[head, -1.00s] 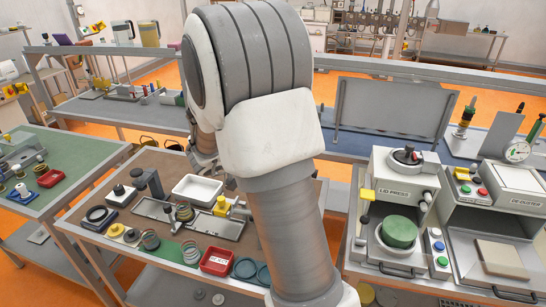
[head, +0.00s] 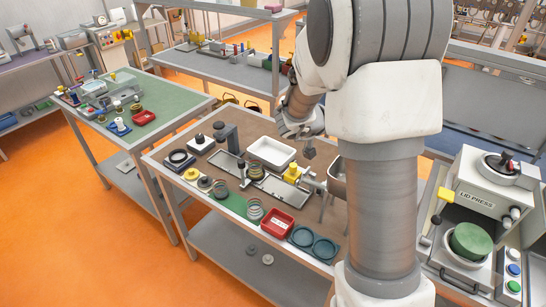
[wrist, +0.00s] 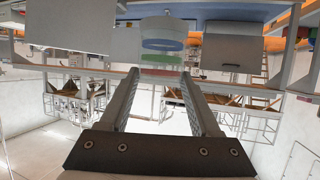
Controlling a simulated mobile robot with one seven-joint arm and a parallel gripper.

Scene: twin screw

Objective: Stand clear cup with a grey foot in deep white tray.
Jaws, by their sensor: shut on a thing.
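The deep white tray (head: 272,152) sits on the brown-topped bench in the head view, its inside looking empty. My gripper (wrist: 163,74) shows in the wrist view with its two fingers apart around a pale, see-through cup (wrist: 166,42) with a greyish end and coloured bands showing at it. The bands may belong to things behind it. In the head view my gripper (head: 309,148) is above and to the right of the tray. The cup cannot be made out clearly there.
Beside the tray are a long metal tray (head: 240,177), a yellow-topped fixture (head: 292,173), a red bin (head: 278,223), teal rings (head: 313,243) and springs. The lid press (head: 478,205) stands at right. Orange floor (head: 80,235) is open at left.

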